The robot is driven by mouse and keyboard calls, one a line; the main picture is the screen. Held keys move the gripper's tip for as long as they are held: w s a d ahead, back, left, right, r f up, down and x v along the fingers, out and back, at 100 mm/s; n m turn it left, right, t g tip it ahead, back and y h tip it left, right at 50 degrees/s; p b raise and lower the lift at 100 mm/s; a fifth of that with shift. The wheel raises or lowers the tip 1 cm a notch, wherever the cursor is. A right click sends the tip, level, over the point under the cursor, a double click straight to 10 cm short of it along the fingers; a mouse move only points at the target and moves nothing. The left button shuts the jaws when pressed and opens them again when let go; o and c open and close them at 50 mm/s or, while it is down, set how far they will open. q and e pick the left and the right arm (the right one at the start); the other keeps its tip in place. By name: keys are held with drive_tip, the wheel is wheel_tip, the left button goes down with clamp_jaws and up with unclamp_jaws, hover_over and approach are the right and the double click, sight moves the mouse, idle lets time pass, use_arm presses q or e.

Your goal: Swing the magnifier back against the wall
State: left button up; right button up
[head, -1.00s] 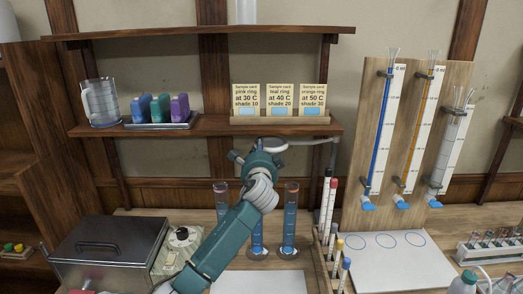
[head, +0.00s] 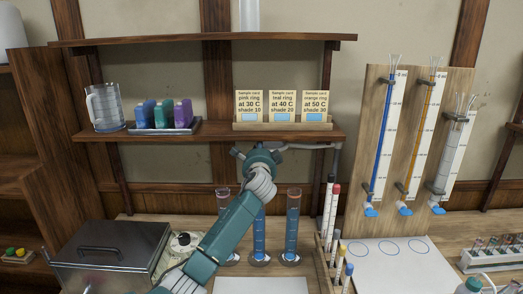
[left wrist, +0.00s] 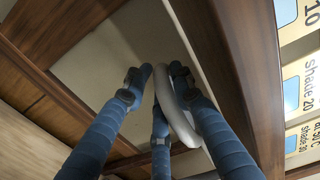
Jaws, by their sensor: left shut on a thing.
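The magnifier shows in the head view as a pale grey jointed arm (head: 312,147) under the right end of the lower shelf. It runs left from a bracket near the shelf's right upright to my left gripper (head: 250,155). My left gripper's blue fingers (left wrist: 163,80) are closed around a pale curved bar of the magnifier (left wrist: 180,105) in the left wrist view. My gripper hides most of the magnifier's left end, and I cannot make out a lens. The wall (head: 182,163) is behind it. My right gripper is not in view.
The lower shelf (head: 215,130) is just above my gripper, with sample cards (head: 283,105), coloured bottles and a jug (head: 105,105). Tall cylinders (head: 292,225) stand below, near my forearm. Markers (head: 330,205) and a burette board (head: 400,150) are at right.

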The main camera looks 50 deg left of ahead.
use_arm(q)
drive_tip(key=shift+s+a+r, duration=0.15)
drive_tip(key=shift+a+r, duration=0.25)
drive_tip(key=shift+r, duration=0.3)
drive_tip(key=shift+c, duration=0.2)
drive_tip(key=shift+a, duration=0.25)
drive_tip(key=shift+w+a+r, duration=0.1)
drive_tip(key=shift+w+a, duration=0.05)
drive_tip(key=shift+w, duration=0.05)
drive_tip(key=o, duration=0.8)
drive_tip(key=shift+a, duration=0.15)
drive_tip(key=shift+f, duration=0.2)
drive_tip(key=shift+w+f, duration=0.15)
drive_tip(key=shift+d, duration=0.2)
